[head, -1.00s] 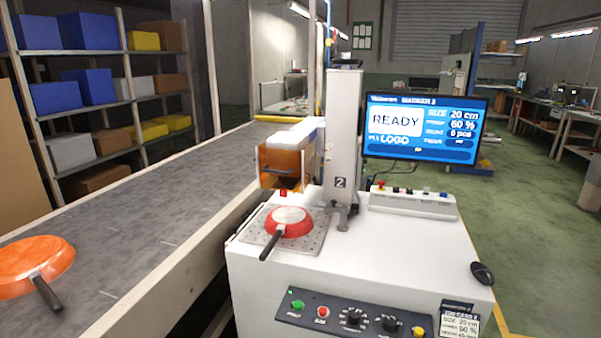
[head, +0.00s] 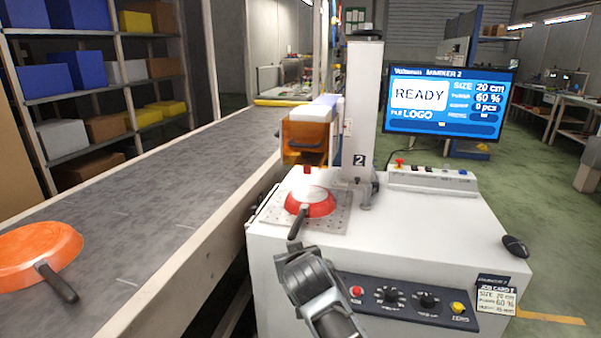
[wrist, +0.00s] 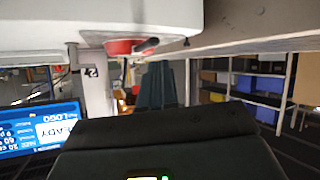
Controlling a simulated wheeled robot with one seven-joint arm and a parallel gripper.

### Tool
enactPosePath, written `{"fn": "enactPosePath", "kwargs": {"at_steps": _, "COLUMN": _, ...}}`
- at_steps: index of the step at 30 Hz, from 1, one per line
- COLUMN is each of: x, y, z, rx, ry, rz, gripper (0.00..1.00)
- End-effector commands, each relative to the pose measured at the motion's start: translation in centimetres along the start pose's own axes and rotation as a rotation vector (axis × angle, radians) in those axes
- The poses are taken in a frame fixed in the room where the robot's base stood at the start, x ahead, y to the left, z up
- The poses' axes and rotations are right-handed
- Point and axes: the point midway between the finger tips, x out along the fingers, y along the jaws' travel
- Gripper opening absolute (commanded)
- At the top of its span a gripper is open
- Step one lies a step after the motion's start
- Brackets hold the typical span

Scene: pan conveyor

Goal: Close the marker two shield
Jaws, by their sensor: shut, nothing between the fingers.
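Marker two (head: 364,110) is a white machine with a column labelled 2. Its orange see-through shield (head: 302,132), with a dark handle bar, hangs raised around the marking head. A gap shows between the shield and the red pan (head: 312,204), which lies upside down on the perforated plate (head: 335,222), handle toward me. In the wrist view, which is upside down, my gripper (wrist: 160,72) is shut and empty, and the pan (wrist: 122,47) and part of the shield (wrist: 122,101) show beyond it. In the head view my arm's end is low in front of the machine, apart from the shield.
The conveyor (head: 150,215) runs along the left, carrying an orange pan (head: 40,252). The screen (head: 448,108) reads READY. The floor at right is open.

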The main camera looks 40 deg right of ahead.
Motion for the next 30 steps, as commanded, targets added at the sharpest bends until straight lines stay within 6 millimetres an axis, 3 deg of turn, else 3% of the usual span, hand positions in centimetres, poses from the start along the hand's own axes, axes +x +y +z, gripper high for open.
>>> {"fn": "enactPosePath", "kwargs": {"at_steps": 1, "x": 1.4, "y": 0.1, "z": -2.5, "rx": 0.020, "ry": 0.000, "rz": 0.024, "gripper": 0.00}}
{"fn": "enactPosePath", "kwargs": {"at_steps": 3, "x": 2.6, "y": 0.4, "z": -5.5, "rx": 0.045, "ry": -0.013, "rz": 0.059, "gripper": 0.00}}
{"fn": "enactPosePath", "kwargs": {"at_steps": 9, "x": 4.5, "y": 1.9, "z": -14.6, "rx": 0.131, "ry": -0.050, "rz": 0.158, "gripper": 0.00}}
{"fn": "enactPosePath", "kwargs": {"at_steps": 13, "x": 4.5, "y": 3.2, "z": -20.7, "rx": 0.196, "ry": -0.075, "rz": 0.219, "gripper": 0.00}}
{"fn": "enactPosePath", "kwargs": {"at_steps": 18, "x": 3.1, "y": 5.2, "z": -27.7, "rx": 0.280, "ry": -0.105, "rz": 0.289, "gripper": 0.00}}
{"fn": "enactPosePath", "kwargs": {"at_steps": 24, "x": 1.1, "y": 6.7, "z": -32.7, "rx": 0.347, "ry": -0.129, "rz": 0.337, "gripper": 0.00}}
{"fn": "enactPosePath", "kwargs": {"at_steps": 30, "x": 0.9, "y": 7.3, "z": -34.0, "rx": 0.365, "ry": -0.140, "rz": 0.352, "gripper": 0.00}}
